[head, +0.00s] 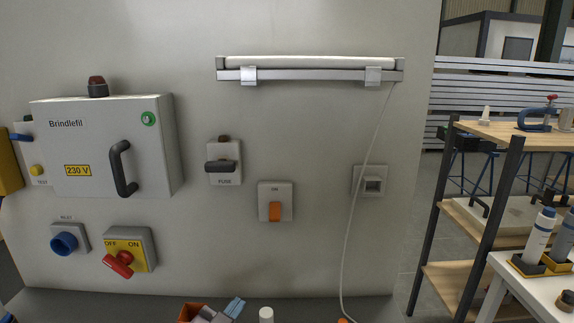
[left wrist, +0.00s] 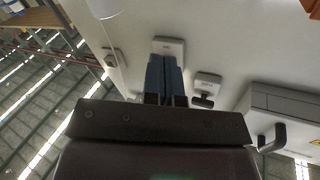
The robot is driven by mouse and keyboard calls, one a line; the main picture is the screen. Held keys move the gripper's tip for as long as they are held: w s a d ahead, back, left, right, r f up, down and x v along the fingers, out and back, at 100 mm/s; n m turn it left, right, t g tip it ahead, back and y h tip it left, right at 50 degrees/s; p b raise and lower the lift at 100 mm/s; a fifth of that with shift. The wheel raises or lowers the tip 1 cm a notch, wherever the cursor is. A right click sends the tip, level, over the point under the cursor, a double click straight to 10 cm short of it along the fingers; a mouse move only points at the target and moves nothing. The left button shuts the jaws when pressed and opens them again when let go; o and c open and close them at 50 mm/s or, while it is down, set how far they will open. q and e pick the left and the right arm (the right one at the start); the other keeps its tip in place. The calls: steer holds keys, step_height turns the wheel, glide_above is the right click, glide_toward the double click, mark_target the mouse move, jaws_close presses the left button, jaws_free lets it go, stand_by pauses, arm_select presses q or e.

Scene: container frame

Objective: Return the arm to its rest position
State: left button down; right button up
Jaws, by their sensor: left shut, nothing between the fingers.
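My left gripper (left wrist: 165,58) shows in the left wrist view with its two blue fingers side by side. It is shut and empty. The fingertips overlap the white switch box (left wrist: 172,45) in that view; whether they touch it cannot be told, but in the head view no gripper stands in front of this switch box (head: 276,201). My right gripper is in neither view.
A grey wall panel carries the Brindlefil cabinet (head: 105,147), a fuse handle (head: 223,166), a red-knobbed OFF/ON switch (head: 129,250), a socket (head: 372,182) and a lamp (head: 310,69) with a hanging cord. An orange box (head: 188,313) is at the bottom edge. Shelves (head: 500,132) stand right.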

arm_select(q)
steer(key=s+a+f+n+g+y, duration=0.3)
steer(key=s+a+f+n+y, duration=0.3)
steer(key=s+a+f, duration=0.8)
steer(key=s+a+f+n+g+y, duration=0.1)
steer(key=s+a+f+g, duration=0.1)
steer(key=s+f, duration=0.7)
steer(key=shift+s+a, duration=0.6)
steer(key=shift+a, duration=0.1)
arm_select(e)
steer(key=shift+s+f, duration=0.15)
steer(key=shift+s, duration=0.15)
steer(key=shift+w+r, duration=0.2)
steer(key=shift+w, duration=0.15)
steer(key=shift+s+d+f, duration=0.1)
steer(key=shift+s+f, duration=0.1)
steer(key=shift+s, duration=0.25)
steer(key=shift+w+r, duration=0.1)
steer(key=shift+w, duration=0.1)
